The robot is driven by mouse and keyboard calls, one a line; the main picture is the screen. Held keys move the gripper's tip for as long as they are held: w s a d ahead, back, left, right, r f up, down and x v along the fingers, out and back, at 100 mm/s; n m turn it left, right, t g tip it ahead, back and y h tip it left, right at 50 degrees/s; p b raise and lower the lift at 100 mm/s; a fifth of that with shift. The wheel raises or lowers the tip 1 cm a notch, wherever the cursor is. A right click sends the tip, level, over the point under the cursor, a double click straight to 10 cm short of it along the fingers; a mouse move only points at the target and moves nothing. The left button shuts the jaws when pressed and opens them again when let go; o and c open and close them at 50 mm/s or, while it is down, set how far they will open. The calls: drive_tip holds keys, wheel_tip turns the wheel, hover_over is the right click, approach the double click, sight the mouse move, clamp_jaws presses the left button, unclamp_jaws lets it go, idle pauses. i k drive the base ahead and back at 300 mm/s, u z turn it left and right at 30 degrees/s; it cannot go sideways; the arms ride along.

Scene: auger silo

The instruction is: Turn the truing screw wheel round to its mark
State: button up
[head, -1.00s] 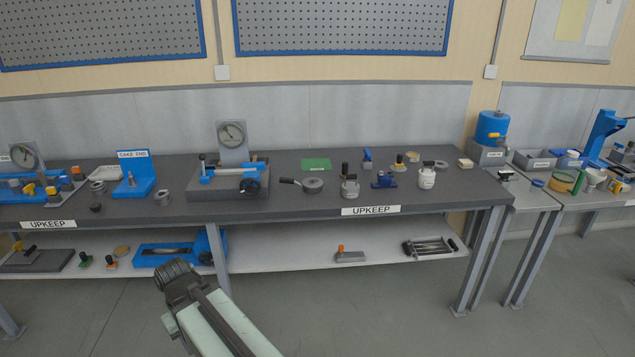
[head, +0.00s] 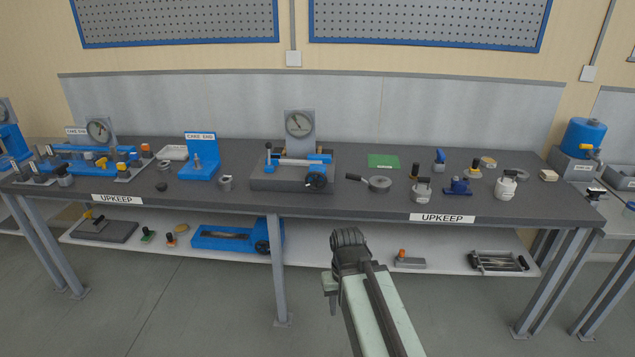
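A small black handwheel (head: 316,180) sits at the front right of a grey-based fixture (head: 290,184) with blue parts and a bright bar, on the bench top. A round dial (head: 299,123) stands upright behind it. The wheel's mark is too small to make out. Another dark wheel (head: 262,247) is on the end of a blue unit on the lower shelf; I cannot tell from labels which is the truing screw wheel. My gripper (head: 348,238) is in front of the bench, below and right of the upper wheel, apart from everything. Its fingers are not clear.
The dark bench top (head: 350,205) carries a pan-like tool (head: 380,184), lidded pots, a green pad (head: 383,161) and a blue CAKE END stand (head: 199,165). The shelf (head: 330,250) below holds several items. Bench legs (head: 280,280) stand in front. The floor (head: 200,310) is clear.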

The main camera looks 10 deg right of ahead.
sight(316, 180)
drive_tip(key=z, duration=0.1)
drive_tip(key=i, duration=1)
drive_tip(key=u, duration=1.8)
drive_tip(key=k, duration=0.2)
drive_tip(key=u, duration=0.7)
